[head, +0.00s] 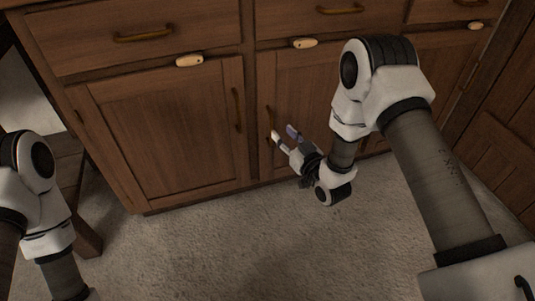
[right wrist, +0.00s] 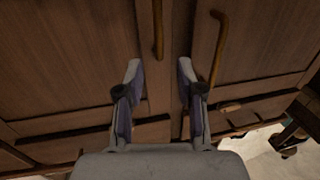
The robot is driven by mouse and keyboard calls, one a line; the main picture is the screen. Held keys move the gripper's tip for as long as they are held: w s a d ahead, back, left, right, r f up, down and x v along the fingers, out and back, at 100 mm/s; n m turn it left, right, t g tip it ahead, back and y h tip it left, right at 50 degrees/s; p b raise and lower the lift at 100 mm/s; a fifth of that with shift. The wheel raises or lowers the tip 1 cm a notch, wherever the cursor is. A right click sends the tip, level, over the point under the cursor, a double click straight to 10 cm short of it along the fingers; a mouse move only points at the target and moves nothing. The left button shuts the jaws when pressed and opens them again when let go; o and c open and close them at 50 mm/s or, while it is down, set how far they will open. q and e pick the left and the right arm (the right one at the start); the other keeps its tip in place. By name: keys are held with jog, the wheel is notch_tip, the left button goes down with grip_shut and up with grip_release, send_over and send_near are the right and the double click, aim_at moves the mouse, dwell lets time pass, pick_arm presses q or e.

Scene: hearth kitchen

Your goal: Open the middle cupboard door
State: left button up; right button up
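The middle cupboard door (head: 305,95) is shut in the head view, with a dark curved bar handle (head: 268,122) upright along its left edge. My right gripper (head: 283,132) is open and empty in front of this door, its fingertips just right of the handle. In the right wrist view my right gripper (right wrist: 160,72) has its two fingers apart, with one upright handle (right wrist: 158,30) lined up between and beyond the tips. I cannot tell if a fingertip touches it. My left arm shows at the left; its gripper is out of view.
The left cupboard door (head: 160,130) is shut, its handle (head: 237,108) near the middle door. Drawers (head: 140,45) run above, with pale knobs (head: 190,60) below them. A dark wooden piece of furniture (head: 85,235) stands at the left. Carpet (head: 240,240) in front is clear.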

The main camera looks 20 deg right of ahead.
aim_at(272, 126)
jog(key=w+b, duration=0.1)
jog(key=w, duration=0.1)
jog(key=w+a+f+b, duration=0.1)
jog(key=w, duration=0.1)
jog(key=w+f+b, duration=0.1)
jog(key=w+b, duration=0.1)
jog(key=shift+w+a+f, duration=0.15)
jog(key=shift+w+a, duration=0.05)
jog(key=shift+w, duration=0.15)
jog(key=shift+w+a, duration=0.15)
jog(key=shift+w, duration=0.35)
pick_arm(q)
notch_tip(272, 126, down, 6)
jog(key=shift+f, duration=0.15)
pick_arm(e)
jog(key=shift+r, duration=0.2)
grip_shut()
